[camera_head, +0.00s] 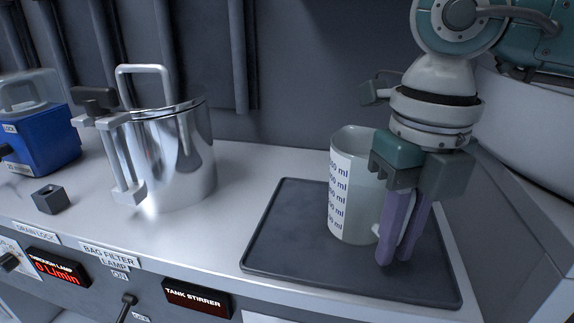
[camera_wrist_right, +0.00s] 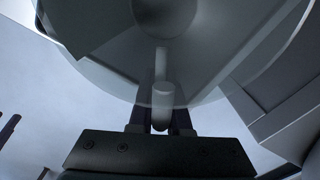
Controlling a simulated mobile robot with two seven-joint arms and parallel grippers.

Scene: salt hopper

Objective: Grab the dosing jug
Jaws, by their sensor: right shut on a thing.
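The dosing jug (camera_head: 349,192) is a translucent jug with a white ml scale on its side. It stands upright on a dark mat (camera_head: 290,243) on the counter. My right gripper (camera_head: 398,250) points down at the jug's right side, its purple fingers shut on the jug's handle. In the right wrist view the jug's clear body (camera_wrist_right: 215,60) fills the top, and its handle (camera_wrist_right: 162,98) sits between the fingers. The fingers hide part of the handle in the head view. My left gripper is not in view.
A shiny steel pot (camera_head: 185,160) with a lid handle stands left of the mat. A blue box (camera_head: 40,135) and a small dark block (camera_head: 50,199) are further left. The front panel has a TANK STIRRER display (camera_head: 197,299). Bare counter lies between pot and mat.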

